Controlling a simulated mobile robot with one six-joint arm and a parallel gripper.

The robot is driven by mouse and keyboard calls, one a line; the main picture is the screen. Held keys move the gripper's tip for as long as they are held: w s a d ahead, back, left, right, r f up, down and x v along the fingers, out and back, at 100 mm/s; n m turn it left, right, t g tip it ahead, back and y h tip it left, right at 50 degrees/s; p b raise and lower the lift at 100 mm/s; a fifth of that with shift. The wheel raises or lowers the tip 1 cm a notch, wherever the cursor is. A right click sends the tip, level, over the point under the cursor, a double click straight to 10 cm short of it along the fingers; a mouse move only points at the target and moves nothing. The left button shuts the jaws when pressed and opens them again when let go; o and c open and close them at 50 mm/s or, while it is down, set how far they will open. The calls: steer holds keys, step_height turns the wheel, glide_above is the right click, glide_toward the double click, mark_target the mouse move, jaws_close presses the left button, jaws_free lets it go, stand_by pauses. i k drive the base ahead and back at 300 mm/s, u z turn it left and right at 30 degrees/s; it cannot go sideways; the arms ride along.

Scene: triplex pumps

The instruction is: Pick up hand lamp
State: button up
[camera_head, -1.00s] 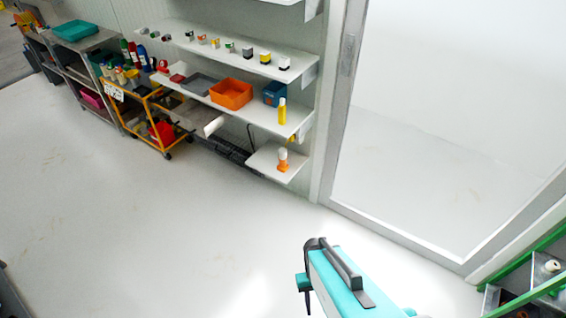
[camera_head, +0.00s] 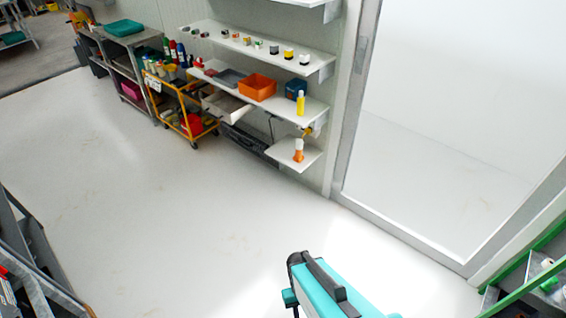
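I cannot make out a hand lamp for certain. A small orange item with a white top (camera_head: 298,150) stands upright on the lowest small shelf beside the door frame; it is too small to tell what it is. A yellow upright item (camera_head: 300,103) stands above it near the right end of the longer shelf. A teal and black part of my arm shows at the bottom edge, far in front of the shelves. My gripper's fingers do not show.
White wall shelves hold an orange bin (camera_head: 257,87), a blue box (camera_head: 296,88) and several small items. A yellow trolley (camera_head: 187,128) stands to their left. Metal racks stand at the lower left, a green-framed stand (camera_head: 530,280) at the lower right. The middle floor is clear.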

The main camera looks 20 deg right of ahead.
mark_target(298, 158)
steer(key=u, duration=0.2)
steer(key=k, duration=0.8)
steer(key=u, duration=0.75)
steer(key=i, duration=2.5)
steer(key=z, duration=0.35)
